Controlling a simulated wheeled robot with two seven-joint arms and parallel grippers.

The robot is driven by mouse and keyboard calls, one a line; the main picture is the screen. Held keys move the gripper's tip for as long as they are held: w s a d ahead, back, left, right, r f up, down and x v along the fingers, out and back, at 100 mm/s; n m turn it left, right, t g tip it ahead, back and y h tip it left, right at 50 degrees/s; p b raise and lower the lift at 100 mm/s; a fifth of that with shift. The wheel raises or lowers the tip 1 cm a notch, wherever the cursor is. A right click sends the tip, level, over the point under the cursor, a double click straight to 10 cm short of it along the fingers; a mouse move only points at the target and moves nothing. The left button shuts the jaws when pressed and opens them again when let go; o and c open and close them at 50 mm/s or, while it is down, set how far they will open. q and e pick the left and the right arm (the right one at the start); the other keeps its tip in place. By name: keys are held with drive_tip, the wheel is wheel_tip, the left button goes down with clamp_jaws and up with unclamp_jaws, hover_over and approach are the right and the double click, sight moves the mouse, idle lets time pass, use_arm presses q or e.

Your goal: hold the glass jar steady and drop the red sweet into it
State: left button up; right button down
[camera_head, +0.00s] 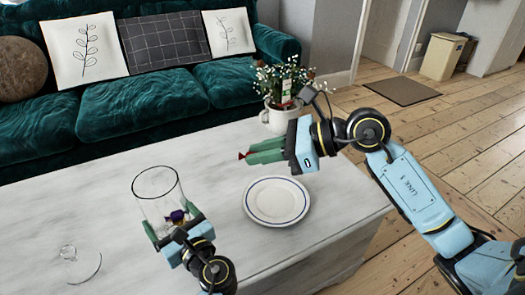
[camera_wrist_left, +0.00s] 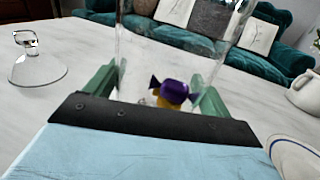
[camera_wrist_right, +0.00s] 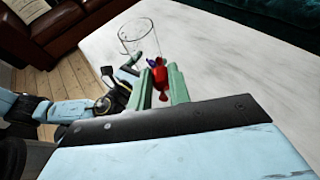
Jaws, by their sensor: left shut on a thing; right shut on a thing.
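The glass jar (camera_head: 157,190) stands open on the white table, with a purple and yellow sweet (camera_wrist_left: 172,92) inside near its bottom. My left gripper (camera_head: 172,228) is shut on the jar, one green finger on each side of its lower part. The red sweet (camera_wrist_right: 161,80) is between the green fingers of my right gripper (camera_wrist_right: 162,84). In the head view only a small red tip (camera_head: 242,156) of it shows past the fingers. My right gripper is above the table, to the right of the jar and apart from it.
A white plate (camera_head: 277,218) with a blue ring lies right of the jar. A glass lid (camera_wrist_left: 38,65) lies on the table to the left. A flower pot (camera_head: 279,117) stands at the back edge. A green sofa (camera_head: 140,104) is behind the table.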

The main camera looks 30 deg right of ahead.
idle(0.4)
approach(169, 170)
wheel_tip(169, 170, up, 3)
drive_tip(key=s+d, duration=0.1)
drive_tip(key=d, duration=0.2)
drive_tip(key=w+a+r, duration=0.2)
drive_tip(key=a, duration=0.9)
drive_tip(key=shift+w+d+f, duration=0.1)
drive_tip(key=shift+f, duration=1.4)
drive_tip(key=shift+w+d+f, duration=0.1)
drive_tip(key=shift+f, duration=1.35)
drive_tip(key=c, duration=1.2)
unclamp_jaws()
drive_tip(key=shift+c, duration=0.2)
drive_tip(key=v, duration=1.2)
